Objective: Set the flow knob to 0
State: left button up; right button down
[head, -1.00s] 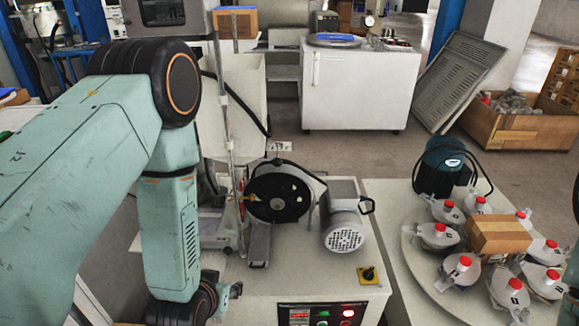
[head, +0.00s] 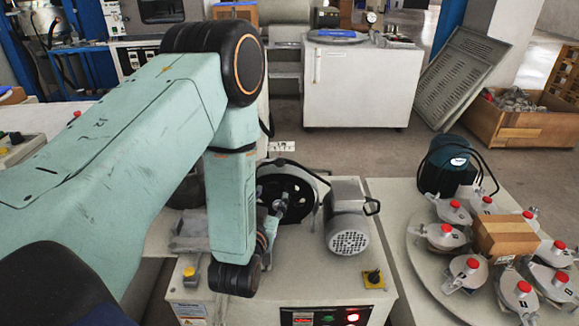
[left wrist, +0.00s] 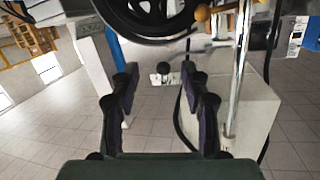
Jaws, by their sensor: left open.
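My left gripper (head: 277,208) is partly hidden by my own arm in the head view, in front of the machine's dark wheel (head: 295,192). In the left wrist view the left gripper (left wrist: 160,74) has its two dark fingers apart, with nothing held between them. The wheel rim (left wrist: 150,30) lies above the fingers there, with a small brass ball (left wrist: 202,13) at upper right. A black knob on a yellow plate (head: 373,278) sits at the machine top's front right. I cannot tell which part is the flow knob. No dial marking is readable. My right gripper is out of view.
A grey motor (head: 348,232) stands right of the wheel. A front panel has lit buttons (head: 352,317). A thin metal rod (left wrist: 238,70) rises right of the fingers in the wrist view.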

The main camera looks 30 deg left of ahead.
aim_at(279, 165)
pick_arm(q)
jog(key=shift+t, duration=0.7)
jog(key=w+a+r, duration=0.1)
jog(key=w, duration=0.1)
jog(key=w+r+b, duration=0.1)
jog(key=w, duration=0.2)
jog(key=w+a+r+b, duration=0.1)
jog(key=w, duration=0.2)
jog(key=shift+a, duration=0.3)
jog(key=shift+c, duration=0.3)
grip_shut()
